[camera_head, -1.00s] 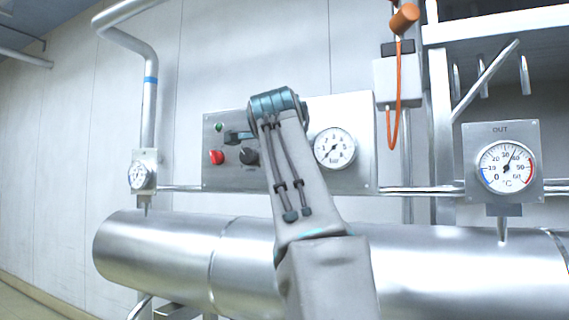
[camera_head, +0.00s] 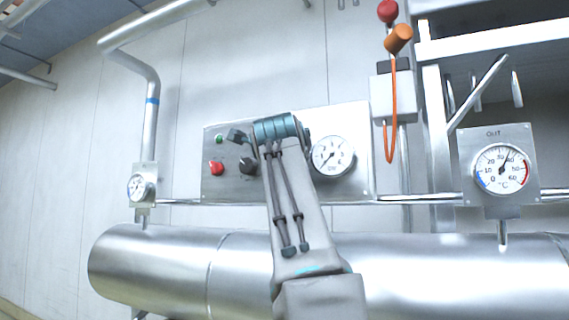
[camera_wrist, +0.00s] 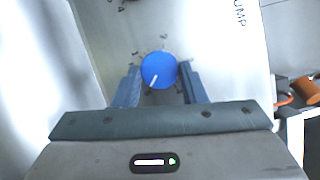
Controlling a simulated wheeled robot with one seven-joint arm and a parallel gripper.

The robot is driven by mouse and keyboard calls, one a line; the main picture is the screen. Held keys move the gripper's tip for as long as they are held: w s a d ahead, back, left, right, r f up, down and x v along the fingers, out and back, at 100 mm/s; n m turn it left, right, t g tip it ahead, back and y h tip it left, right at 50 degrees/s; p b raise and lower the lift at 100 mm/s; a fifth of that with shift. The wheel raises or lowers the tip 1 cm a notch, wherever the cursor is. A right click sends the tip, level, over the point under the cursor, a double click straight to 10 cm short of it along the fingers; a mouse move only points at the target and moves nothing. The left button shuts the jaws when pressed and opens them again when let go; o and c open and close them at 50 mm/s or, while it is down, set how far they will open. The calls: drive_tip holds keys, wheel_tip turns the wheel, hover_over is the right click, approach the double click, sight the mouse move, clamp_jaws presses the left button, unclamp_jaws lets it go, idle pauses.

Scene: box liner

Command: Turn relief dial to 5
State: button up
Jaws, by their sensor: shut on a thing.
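Small marks stand on the panel around the knob, too small to read surely. My gripper (camera_wrist: 158,84) has one finger on each side of the knob and is shut on it. In the head view my arm stands in front of the control panel (camera_head: 355,190), and the blue knob is hidden there.
The panel carries a green light (camera_head: 218,139), a red button (camera_head: 216,168), a black knob (camera_head: 248,166) and a pressure gauge (camera_head: 332,156). A large steel pipe (camera_head: 170,265) runs below. A temperature gauge (camera_head: 502,168) and an orange handle (camera_head: 398,38) are at the right.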

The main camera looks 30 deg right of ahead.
drive_tip(key=shift+f, duration=0.1)
drive_tip(key=o, duration=1)
drive_tip(key=shift+d, duration=0.1)
drive_tip(key=b+v, duration=0.4)
drive_tip(key=v, duration=1)
drive_tip(key=shift+b, duration=0.4)
drive_tip(key=shift+w, duration=0.1)
